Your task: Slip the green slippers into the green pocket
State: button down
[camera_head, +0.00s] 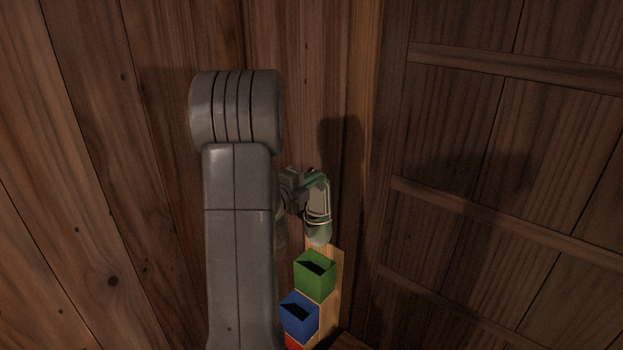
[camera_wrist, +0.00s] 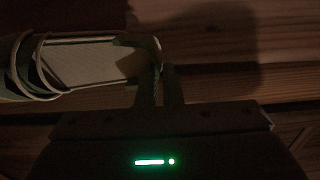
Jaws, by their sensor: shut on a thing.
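The green slippers (camera_head: 318,232) hang from my gripper (camera_head: 318,178), toes down, just above the green pocket (camera_head: 314,286). In the wrist view the slippers (camera_wrist: 85,62) stretch to the left, with pale soles and green straps. My gripper (camera_wrist: 160,75) is shut on their edge at the heel end. The green pocket is a box with a dark open top, fixed to a light wooden board. The slippers are above its opening and appear apart from it. The far side of the slippers is hidden.
A blue pocket (camera_head: 299,318) sits below the green one, and a red pocket (camera_head: 294,343) shows partly at the bottom edge. The light wooden board (camera_head: 337,270) carries them. Wooden plank walls (camera_head: 480,130) stand close behind and to the right.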

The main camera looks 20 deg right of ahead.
aim_at(311, 226)
jog(key=shift+f+b, duration=5.8)
jog(key=shift+f, duration=2.15)
jog(key=c, duration=1.5)
grip_release()
jog(key=v, duration=1.4)
jog(key=shift+d, duration=0.1)
